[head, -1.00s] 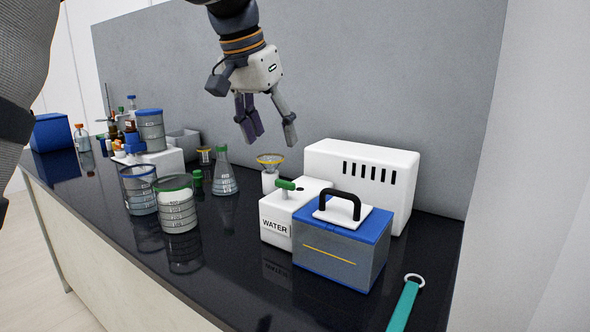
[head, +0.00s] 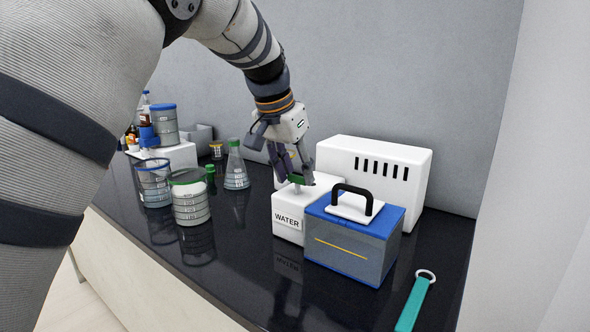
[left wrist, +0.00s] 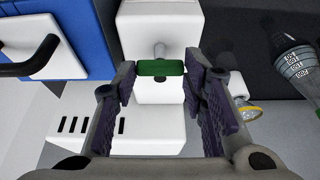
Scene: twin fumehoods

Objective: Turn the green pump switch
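The green pump switch (head: 298,179) is a short green bar handle on a grey stem, on top of the white box labelled WATER (head: 287,221). In the left wrist view the green switch (left wrist: 160,68) lies crosswise between my left fingertips, with the white box (left wrist: 160,30) under it. My left gripper (head: 292,176) points down over the box, and its fingers partly hide the switch in the head view. The fingers are open, one at each end of the bar, with only narrow gaps visible in the left wrist view (left wrist: 160,78). My right gripper is not in view.
A blue-lidded grey case (head: 353,240) with a black handle stands close in front of the white box. A white vented unit (head: 375,170) stands behind. A flask (head: 236,170) and beakers (head: 190,200) stand to the left. A teal strap (head: 413,305) lies at front right.

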